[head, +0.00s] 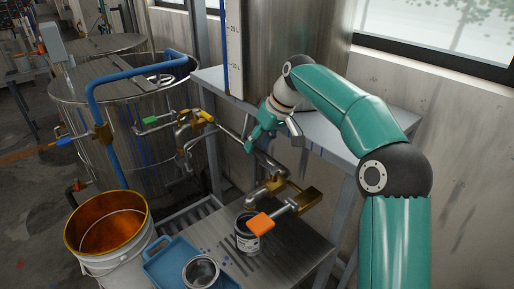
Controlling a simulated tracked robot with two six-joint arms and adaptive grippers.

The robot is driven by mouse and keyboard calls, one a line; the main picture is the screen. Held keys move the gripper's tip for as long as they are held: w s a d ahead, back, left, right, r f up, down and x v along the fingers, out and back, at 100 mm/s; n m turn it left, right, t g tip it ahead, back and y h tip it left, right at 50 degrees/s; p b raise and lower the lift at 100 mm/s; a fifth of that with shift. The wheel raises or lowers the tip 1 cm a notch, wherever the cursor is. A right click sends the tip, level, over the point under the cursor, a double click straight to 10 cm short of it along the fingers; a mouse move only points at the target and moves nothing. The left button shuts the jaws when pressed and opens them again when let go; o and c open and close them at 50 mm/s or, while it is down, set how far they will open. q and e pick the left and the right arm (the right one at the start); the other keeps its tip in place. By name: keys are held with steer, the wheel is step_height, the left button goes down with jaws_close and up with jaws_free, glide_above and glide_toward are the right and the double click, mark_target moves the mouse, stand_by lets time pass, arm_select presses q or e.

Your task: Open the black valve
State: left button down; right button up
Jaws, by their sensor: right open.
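I cannot make out a valve with a clearly black handle. Brass pipework with a green handle (151,120) and a yellow handle (206,116) stands left of my right gripper. A brass valve with an orange handle (260,224) sits below it, above the lower bench. My right gripper (251,141) comes in from the right and is open, in front of the upper shelf edge by a pipe. I cannot tell whether it touches the pipe. Its far finger and what lies behind it are partly hidden. My left gripper is not in view.
A large steel tank (110,110) with a blue pipe (92,110) stands at left, with a blue handle (66,141) beside it. An orange-lined bucket (105,225), a blue tray (162,262) with a steel cup (201,272) and a dark paint can (247,240) stand below.

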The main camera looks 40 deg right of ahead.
steer(key=shift+w+a+f, duration=0.15)
steer(key=shift+w+f, duration=0.05)
steer(key=shift+f, duration=0.45)
jaws_close()
steer(key=shift+r, duration=0.1)
